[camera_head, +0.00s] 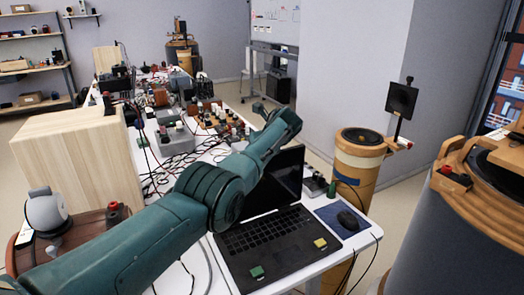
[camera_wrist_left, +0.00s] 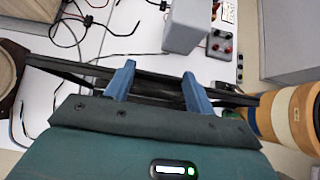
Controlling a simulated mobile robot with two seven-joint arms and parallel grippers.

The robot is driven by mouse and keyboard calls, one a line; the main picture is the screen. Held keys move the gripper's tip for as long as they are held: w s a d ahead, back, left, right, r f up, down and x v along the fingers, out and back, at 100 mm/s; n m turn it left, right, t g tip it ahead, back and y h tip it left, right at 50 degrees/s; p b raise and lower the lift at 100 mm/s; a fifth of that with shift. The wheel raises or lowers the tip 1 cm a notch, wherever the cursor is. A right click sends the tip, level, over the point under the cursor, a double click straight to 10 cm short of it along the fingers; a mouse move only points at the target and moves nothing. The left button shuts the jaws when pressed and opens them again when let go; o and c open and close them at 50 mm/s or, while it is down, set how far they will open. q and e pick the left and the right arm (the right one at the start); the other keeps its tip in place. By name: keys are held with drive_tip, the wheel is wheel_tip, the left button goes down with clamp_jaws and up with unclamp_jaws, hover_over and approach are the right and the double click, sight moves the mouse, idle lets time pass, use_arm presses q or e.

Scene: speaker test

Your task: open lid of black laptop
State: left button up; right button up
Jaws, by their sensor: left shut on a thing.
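The black laptop (camera_head: 262,232) sits on the white table with its keyboard bared. Its lid (camera_head: 284,180) stands raised at a steep angle, with the dark screen facing me and partly hidden by my left arm. My left gripper (camera_head: 264,110) is at the lid's top edge, its fingers small in the head view. In the left wrist view, the blue fingers of my left gripper (camera_wrist_left: 157,80) are shut on the lid's edge (camera_wrist_left: 155,92), which runs across the picture between them. My right gripper is in neither view.
A mouse (camera_head: 348,220) lies on a blue pad right of the laptop. Orange cylindrical speaker stands (camera_head: 356,165) rise beyond the table's right edge. Cables, boxes and electronics crowd the table behind. A wooden box (camera_head: 70,165) stands at the left.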

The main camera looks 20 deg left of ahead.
use_arm(q)
drive_tip(key=shift+w+a+r, duration=0.35)
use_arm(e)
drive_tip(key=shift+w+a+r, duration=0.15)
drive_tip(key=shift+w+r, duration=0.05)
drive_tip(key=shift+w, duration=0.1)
use_arm(q)
drive_tip(key=o, duration=1)
drive_tip(key=shift+o, duration=0.6)
drive_tip(key=shift+s+r, duration=0.1)
drive_tip(key=shift+o, duration=0.8)
drive_tip(key=shift+d, duration=0.1)
drive_tip(key=shift+o, duration=0.6)
drive_tip(key=shift+f, duration=0.25)
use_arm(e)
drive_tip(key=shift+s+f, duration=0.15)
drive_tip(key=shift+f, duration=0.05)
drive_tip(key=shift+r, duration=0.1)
